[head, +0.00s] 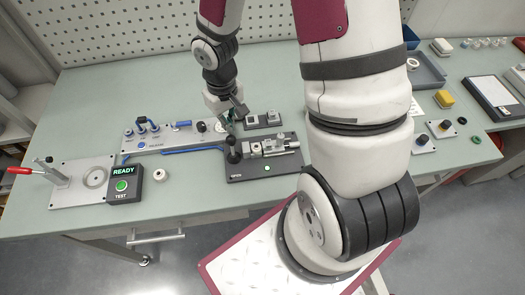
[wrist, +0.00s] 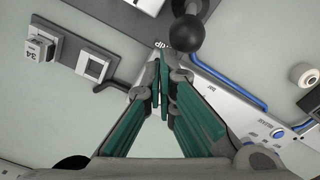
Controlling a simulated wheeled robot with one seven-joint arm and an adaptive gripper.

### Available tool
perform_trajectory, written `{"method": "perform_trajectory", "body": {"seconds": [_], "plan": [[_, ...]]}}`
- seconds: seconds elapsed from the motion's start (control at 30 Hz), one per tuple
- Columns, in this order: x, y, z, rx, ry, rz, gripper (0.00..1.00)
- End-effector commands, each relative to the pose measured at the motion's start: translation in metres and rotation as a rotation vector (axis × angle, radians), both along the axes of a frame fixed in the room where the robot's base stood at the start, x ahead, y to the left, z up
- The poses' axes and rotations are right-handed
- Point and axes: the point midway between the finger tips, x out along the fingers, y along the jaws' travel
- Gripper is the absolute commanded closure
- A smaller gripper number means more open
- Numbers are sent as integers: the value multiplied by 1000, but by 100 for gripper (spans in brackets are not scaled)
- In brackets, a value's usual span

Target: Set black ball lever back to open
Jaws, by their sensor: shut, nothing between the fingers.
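The black ball lever (head: 233,156) is at the left end of a dark fixture plate (head: 262,172) in the head view. Its round black knob (wrist: 187,33) shows at the top of the wrist view on a short grey rod. My gripper (head: 231,124) is just behind the lever in the head view. In the wrist view its green-padded fingers (wrist: 164,58) are shut and empty, with the tips beside the knob. A narrow gap shows there, but I cannot tell its depth. Small lettering near the plate's front edge is hard to read.
A grey panel (head: 160,139) with blue connectors and a knob lies left of the fixture. Square holders (head: 262,120) stand behind it. A READY test box (head: 124,185), a white ring (head: 160,175) and a red-handled clamp plate (head: 75,183) are farther left. The front table strip is clear.

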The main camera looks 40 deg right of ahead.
Motion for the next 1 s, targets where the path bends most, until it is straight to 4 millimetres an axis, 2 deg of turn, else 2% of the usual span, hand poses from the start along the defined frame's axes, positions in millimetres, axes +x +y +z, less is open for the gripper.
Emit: {"method": "perform_trajectory", "body": {"seconds": [0.6,1.0], "plan": [[-28,14,5,0,0,1,100],[-30,15,5,0,0,0,100]]}}
